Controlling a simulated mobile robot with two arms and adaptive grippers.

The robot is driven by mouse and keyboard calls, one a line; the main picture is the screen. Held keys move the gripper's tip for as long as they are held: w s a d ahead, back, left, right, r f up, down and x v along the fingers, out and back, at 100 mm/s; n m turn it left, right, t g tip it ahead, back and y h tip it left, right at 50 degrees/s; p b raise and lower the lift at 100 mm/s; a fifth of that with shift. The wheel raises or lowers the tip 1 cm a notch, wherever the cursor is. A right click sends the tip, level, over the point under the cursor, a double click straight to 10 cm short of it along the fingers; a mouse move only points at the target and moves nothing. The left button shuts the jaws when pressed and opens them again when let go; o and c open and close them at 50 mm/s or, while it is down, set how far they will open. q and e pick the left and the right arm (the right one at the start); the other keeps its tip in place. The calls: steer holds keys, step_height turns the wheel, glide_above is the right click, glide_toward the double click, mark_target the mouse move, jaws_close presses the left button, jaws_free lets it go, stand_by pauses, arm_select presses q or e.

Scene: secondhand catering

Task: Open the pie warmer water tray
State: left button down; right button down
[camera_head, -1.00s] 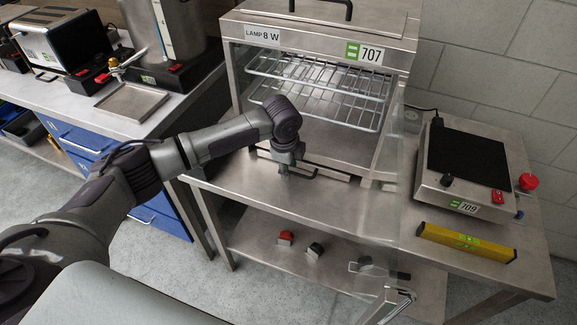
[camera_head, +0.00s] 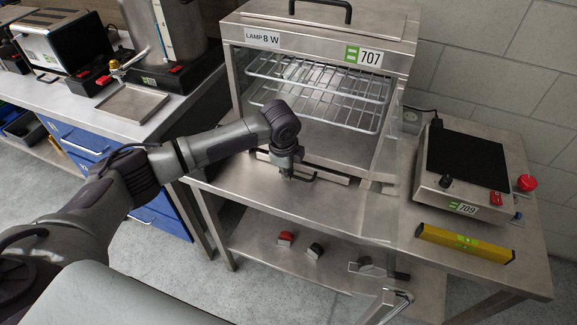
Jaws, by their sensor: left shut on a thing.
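The pie warmer (camera_head: 393,55) is a steel cabinet with an open front and wire racks, labelled 707, standing on a steel table. Its water tray (camera_head: 335,170) is a low steel drawer at the base, with a dark bar handle (camera_head: 306,180) on its front. My left gripper (camera_head: 287,174) points down at the tray front and is shut on the handle. The fingers are small and partly hidden by their own wrist. The tray's inside is hidden behind my arm and the cabinet. My right gripper is not in view.
A black-topped appliance (camera_head: 465,160) labelled 709 and a yellow level (camera_head: 466,243) are at the right. Small items, including a red-topped one (camera_head: 286,238), lie on the lower shelf. The table (camera_head: 330,212) is clear before the tray. A left counter holds a toaster (camera_head: 65,40).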

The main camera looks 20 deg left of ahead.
arm_select(q)
steer(key=s+p, duration=0.3)
steer(key=s, duration=0.1)
steer(key=s+p, duration=0.3)
steer(key=s, duration=0.1)
steer(key=s+p, duration=0.3)
steer(key=shift+s+a+r, duration=0.15)
steer(key=shift+s+a, duration=0.1)
steer(key=shift+s, duration=0.5)
steer(key=shift+f, duration=0.2)
steer(key=c, duration=1.2)
jaws_free()
steer(key=shift+w, duration=0.1)
steer(key=shift+c, duration=0.2)
step_height(320, 180, up, 12)
steer(key=s, duration=0.2)
steer(key=shift+s, duration=0.2)
steer(key=shift+d+f, duration=0.1)
steer(key=shift+f, duration=0.05)
